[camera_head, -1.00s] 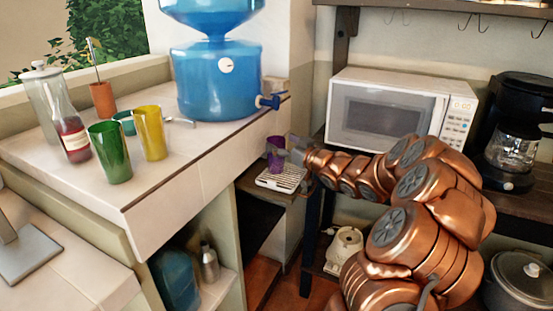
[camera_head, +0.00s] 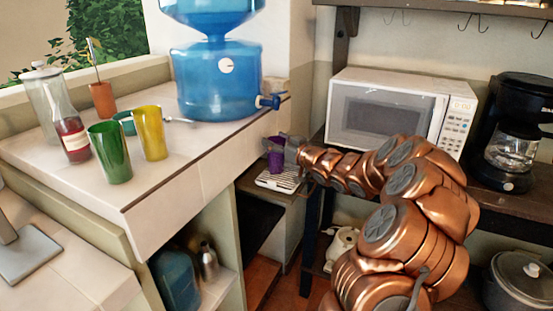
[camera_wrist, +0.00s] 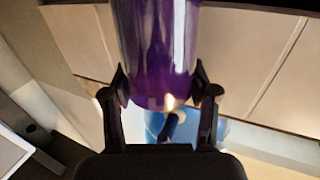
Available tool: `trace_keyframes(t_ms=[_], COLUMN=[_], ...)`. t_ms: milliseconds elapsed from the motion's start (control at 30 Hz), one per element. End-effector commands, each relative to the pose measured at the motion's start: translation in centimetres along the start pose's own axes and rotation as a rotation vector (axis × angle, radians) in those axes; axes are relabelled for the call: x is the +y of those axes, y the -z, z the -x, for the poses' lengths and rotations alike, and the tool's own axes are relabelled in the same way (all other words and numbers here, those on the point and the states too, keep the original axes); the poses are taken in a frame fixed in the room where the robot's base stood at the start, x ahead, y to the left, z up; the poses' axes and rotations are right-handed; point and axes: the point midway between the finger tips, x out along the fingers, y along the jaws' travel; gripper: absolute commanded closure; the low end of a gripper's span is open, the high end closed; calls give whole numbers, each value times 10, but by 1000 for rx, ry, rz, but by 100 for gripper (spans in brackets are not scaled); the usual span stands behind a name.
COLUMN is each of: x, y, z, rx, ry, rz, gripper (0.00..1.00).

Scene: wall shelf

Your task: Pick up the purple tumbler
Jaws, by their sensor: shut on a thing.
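The purple tumbler (camera_head: 275,155) is above the white slatted tray on the low ledge, below the blue water dispenser's tap. I cannot tell whether it touches the tray. In the wrist view the tumbler (camera_wrist: 158,50) fills the upper middle, translucent and glossy. My gripper (camera_wrist: 164,92) has a finger on each side of it and is shut on it. In the head view my gripper (camera_head: 291,150) reaches the tumbler from the right and hides part of it.
The white slatted tray (camera_head: 277,182) is close under the tumbler. The counter (camera_head: 190,150) edge is just left, with a green tumbler (camera_head: 110,152) and a yellow tumbler (camera_head: 150,132) on it. The dispenser tap (camera_head: 268,101) juts out above. A microwave (camera_head: 395,110) stands behind my arm.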

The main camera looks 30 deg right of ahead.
Motion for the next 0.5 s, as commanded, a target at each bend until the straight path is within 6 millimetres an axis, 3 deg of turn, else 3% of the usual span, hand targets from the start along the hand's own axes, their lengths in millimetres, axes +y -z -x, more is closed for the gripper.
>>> trace_keyframes(t_ms=[500], x=[0], y=[0], z=[0], rx=[0], ry=[0], rz=[0], gripper=[100])
